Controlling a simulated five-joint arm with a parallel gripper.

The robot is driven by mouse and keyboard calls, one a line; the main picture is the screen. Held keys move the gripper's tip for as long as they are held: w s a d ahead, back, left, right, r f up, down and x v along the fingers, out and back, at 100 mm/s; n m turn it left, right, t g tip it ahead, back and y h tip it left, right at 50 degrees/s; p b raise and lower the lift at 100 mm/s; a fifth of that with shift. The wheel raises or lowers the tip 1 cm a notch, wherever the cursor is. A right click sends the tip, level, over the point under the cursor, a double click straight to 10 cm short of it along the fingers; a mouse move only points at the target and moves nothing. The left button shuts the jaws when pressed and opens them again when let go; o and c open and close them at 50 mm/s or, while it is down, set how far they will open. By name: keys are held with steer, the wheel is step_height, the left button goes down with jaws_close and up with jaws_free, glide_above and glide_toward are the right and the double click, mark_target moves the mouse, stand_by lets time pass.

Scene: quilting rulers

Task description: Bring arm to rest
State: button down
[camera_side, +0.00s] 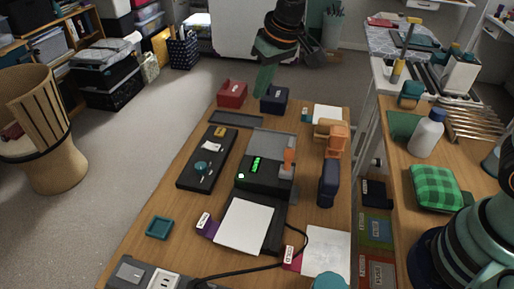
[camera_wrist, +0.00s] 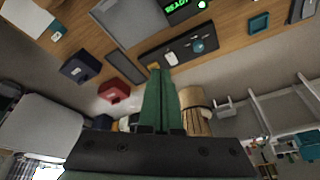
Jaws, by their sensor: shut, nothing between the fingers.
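My gripper (camera_side: 263,82) hangs above the far end of the wooden table (camera_side: 190,222) in the side view. Its green fingers point down, behind the red box and the dark blue box in the picture. In the wrist view my gripper (camera_wrist: 158,72) shows its two fingers pressed together, with nothing between them. The red box (camera_side: 232,94) and the dark blue box (camera_side: 274,100) stand at the table's far edge. They also appear in the wrist view, the red box (camera_wrist: 121,93) and the blue box (camera_wrist: 80,68) both left of the fingers.
A black device with a green display (camera_side: 265,173) stands mid-table, with a white pad (camera_side: 244,226) in front. A long black tray (camera_side: 196,172) lies left of it. A teal dish (camera_side: 159,227) sits front left. A second bench with a white bottle (camera_side: 427,133) is at right.

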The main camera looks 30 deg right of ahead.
steer(key=s+d+r+m+t, duration=0.1)
steer(key=s+d+r, duration=0.1)
steer(key=s+d, duration=0.6)
steer(key=s+d+r+m+t+h, duration=0.1)
steer(key=s+d+r, duration=0.2)
steer(key=s+d, duration=0.4)
steer(key=s, duration=0.3)
steer(key=shift+d, duration=0.4)
